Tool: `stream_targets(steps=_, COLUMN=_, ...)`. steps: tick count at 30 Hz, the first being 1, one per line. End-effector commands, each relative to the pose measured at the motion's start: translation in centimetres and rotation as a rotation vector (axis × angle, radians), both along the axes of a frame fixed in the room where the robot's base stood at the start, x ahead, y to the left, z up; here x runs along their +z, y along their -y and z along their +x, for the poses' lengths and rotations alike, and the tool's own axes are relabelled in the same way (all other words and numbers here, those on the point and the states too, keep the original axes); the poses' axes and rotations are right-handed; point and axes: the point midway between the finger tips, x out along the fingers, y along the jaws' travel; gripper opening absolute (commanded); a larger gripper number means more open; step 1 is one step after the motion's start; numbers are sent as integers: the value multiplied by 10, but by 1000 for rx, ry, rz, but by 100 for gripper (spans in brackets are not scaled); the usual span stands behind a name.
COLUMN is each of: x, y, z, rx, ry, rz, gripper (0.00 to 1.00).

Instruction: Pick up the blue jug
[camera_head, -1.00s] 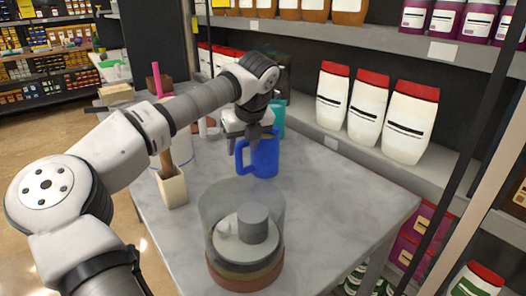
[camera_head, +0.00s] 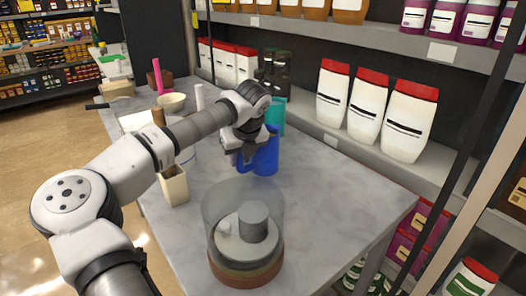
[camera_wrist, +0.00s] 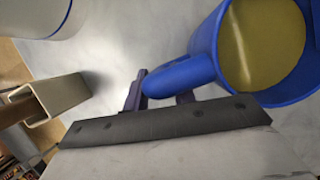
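The blue jug (camera_head: 265,158) stands upright on the grey table in the head view, partly hidden by my gripper (camera_head: 250,152). In the wrist view the jug (camera_wrist: 262,45) is at the upper right, seen from above, with a yellowish interior. Its blue handle (camera_wrist: 182,76) points left toward my gripper (camera_wrist: 160,93). The dark fingertips lie around the handle, one beside its outer end and the other partly hidden under it. A small gap shows between the fingers. Whether both press on the handle cannot be told.
A clear cylindrical vacuum pump (camera_head: 243,240) stands at the table front. A beige square holder (camera_head: 174,186) is left of the jug, and a teal container (camera_head: 275,115) is close behind it. White red-capped bags (camera_head: 370,105) line the shelf. Table (camera_head: 325,205) right of the jug is clear.

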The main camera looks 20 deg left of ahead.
Motion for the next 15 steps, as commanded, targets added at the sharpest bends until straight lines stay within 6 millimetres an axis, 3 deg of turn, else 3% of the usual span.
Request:
stream_targets(steps=1, x=0, y=0, z=0, rx=0, ry=0, rz=0, gripper=19)
stream_targets(steps=6, x=0, y=0, z=0, rx=0, ry=0, rz=0, gripper=0)
stream_targets(steps=15, x=2, y=0, z=1, rx=0, ry=4, rz=0, gripper=0)
